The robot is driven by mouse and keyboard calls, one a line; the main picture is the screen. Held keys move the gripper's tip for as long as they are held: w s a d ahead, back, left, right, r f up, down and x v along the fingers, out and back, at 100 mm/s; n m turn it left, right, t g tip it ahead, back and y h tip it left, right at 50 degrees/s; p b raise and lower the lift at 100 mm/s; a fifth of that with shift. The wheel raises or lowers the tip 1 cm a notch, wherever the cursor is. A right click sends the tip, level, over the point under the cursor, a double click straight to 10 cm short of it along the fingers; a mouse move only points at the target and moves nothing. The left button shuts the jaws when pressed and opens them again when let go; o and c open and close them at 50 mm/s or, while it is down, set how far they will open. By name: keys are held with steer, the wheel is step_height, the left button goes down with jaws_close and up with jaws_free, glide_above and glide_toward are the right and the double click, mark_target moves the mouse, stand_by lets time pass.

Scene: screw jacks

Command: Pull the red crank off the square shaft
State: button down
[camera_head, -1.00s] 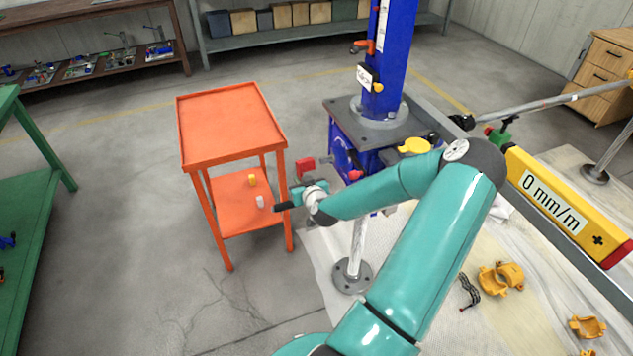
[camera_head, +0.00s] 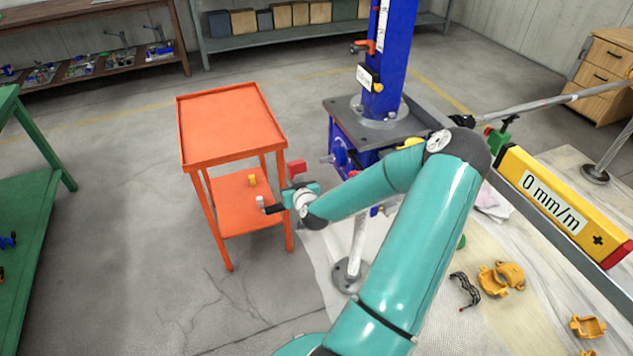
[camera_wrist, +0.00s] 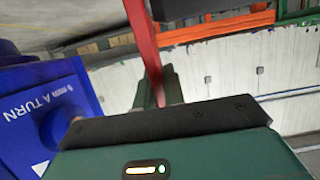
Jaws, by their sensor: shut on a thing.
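The red crank (camera_head: 296,168) shows above my gripper (camera_head: 299,190) in the head view, partly hidden by the gripper and wrist. In the wrist view its red arm (camera_wrist: 143,48) runs down between the dark jaws, and my gripper is shut on it. The bare metal shaft (camera_head: 327,159) sticks out from the left of the blue jack (camera_head: 343,140). The crank is to the left of this shaft, with a visible gap between them. In the wrist view the blue housing (camera_wrist: 40,110) is on the left, its shaft end mostly hidden by the near jaw.
An orange cart (camera_head: 228,160) stands close on the left, with yellow and white small pieces on its lower shelf. A metal post base (camera_head: 347,275) is below my arm. A yellow beam (camera_head: 560,200) and several orange clamps (camera_head: 500,277) are on the right. Floor front left is clear.

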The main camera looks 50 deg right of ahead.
steer(key=shift+w+a+r, duration=0.1)
steer(key=shift+w+a, duration=0.3)
steer(key=shift+a, duration=0.3)
steer(key=shift+w+a+f, duration=0.1)
steer(key=shift+w+a, duration=0.3)
steer(key=shift+a, duration=0.25)
steer(key=shift+w+a+r, duration=0.1)
steer(key=shift+w+a, duration=0.3)
steer(key=shift+a, duration=0.3)
